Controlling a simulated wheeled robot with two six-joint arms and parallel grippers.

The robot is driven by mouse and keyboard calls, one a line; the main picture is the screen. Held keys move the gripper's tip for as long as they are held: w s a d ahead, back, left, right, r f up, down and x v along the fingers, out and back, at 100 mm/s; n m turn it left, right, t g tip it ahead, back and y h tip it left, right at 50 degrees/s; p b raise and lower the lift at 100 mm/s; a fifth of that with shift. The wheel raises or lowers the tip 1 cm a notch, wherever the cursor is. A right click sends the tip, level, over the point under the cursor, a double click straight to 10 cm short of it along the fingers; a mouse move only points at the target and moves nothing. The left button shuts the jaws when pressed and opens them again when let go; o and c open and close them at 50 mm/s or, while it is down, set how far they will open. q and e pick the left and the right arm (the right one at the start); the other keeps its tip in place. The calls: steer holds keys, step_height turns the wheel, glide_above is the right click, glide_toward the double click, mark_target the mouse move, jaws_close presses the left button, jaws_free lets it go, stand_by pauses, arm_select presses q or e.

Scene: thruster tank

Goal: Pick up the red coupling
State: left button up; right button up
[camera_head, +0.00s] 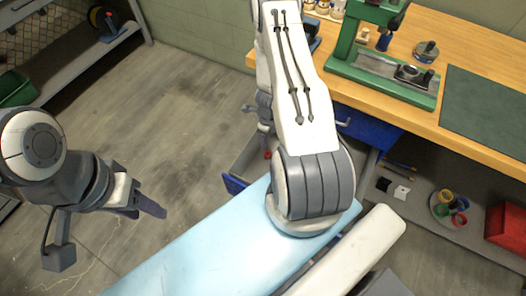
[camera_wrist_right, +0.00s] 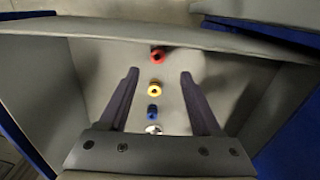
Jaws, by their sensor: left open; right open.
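The red coupling (camera_wrist_right: 158,54) stands in an open grey drawer (camera_wrist_right: 90,70), at the far end of a row in the right wrist view. A small red spot that looks like it (camera_head: 267,154) shows beside my right arm in the head view. My right gripper (camera_wrist_right: 159,72) is open and empty, pointing into the drawer. Its fingers lie either side of the row, with the red coupling just beyond the tips in the picture; the height gap is unclear. In the head view my right arm hides most of it. My left gripper (camera_head: 150,205) is open and empty over the floor.
In the row, a yellow coupling (camera_wrist_right: 156,88), a blue coupling (camera_wrist_right: 153,112) and a silver piece (camera_wrist_right: 153,129) come nearer. Drawer walls close in on the sides. A wooden workbench (camera_head: 480,136) carries a green press (camera_head: 345,65). A red box (camera_head: 506,228) sits on the lower shelf.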

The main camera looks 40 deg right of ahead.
steer(key=b, duration=0.5)
glide_above(267, 153)
step_height(267, 153, down, 5)
steer(key=shift+f, duration=0.2)
steer(key=f+b, duration=0.1)
steer(key=b, duration=0.1)
steer(key=f+b, duration=0.4)
steer(key=b, duration=0.1)
steer(key=shift+s+a+f, duration=0.1)
steer(key=shift+s+a, duration=0.05)
steer(key=shift+s, duration=0.1)
jaws_close()
